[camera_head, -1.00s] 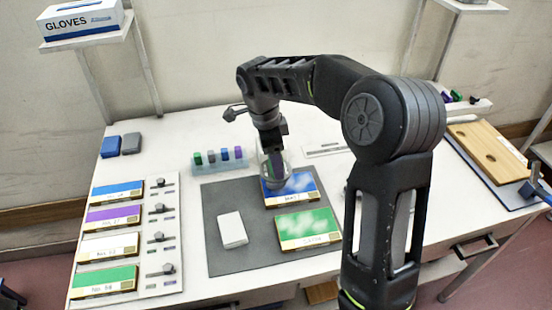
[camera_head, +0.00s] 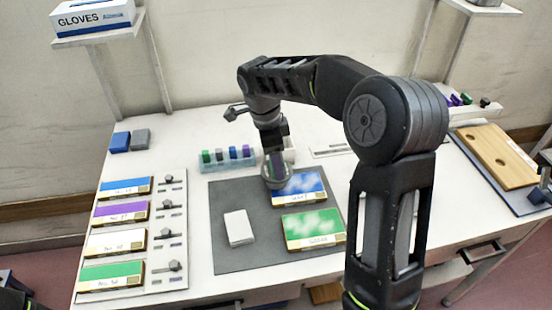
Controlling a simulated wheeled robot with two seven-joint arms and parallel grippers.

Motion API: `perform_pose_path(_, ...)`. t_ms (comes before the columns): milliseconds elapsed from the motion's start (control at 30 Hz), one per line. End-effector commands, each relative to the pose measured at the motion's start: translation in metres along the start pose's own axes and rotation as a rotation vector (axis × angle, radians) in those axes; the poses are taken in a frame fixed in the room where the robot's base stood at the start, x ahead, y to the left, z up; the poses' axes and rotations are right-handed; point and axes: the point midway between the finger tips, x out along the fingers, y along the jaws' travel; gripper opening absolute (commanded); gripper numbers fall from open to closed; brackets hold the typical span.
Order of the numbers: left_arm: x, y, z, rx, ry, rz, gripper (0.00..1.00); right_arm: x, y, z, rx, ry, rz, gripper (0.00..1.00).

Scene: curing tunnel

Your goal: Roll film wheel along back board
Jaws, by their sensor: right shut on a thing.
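My right gripper (camera_head: 273,152) points down at the back middle of the table, shut on the film wheel (camera_head: 275,178), a greyish round piece. The wheel is at the left edge of the blue, cloud-patterned board (camera_head: 304,187), which lies at the back of the dark grey mat (camera_head: 225,258). I cannot tell whether the wheel touches the board. A green, cloud-patterned board (camera_head: 314,226) lies in front of the blue one. The labels on both boards are too small to read.
A white block (camera_head: 239,228) lies on the mat. A rack (camera_head: 214,167) with several coloured pieces stands behind it. Several coloured boards on a panel (camera_head: 173,230) lie at left, with blue and grey blocks (camera_head: 120,141) behind. A wooden board (camera_head: 493,155) lies at right.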

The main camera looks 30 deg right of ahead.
Motion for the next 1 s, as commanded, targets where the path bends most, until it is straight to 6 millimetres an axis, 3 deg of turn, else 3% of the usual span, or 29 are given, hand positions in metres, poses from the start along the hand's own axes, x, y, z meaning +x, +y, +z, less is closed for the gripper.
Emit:
perform_pose_path(800,-0.042,0.016,0.000,0.000,0.000,0.000,1.00,-0.064,-0.001,-0.009,0.000,-0.001,-0.003,0.13)
perform_pose_path(1000,-0.045,0.017,0.000,0.000,0.000,0.000,1.00,-0.069,0.000,-0.010,0.000,-0.001,-0.003,0.13)
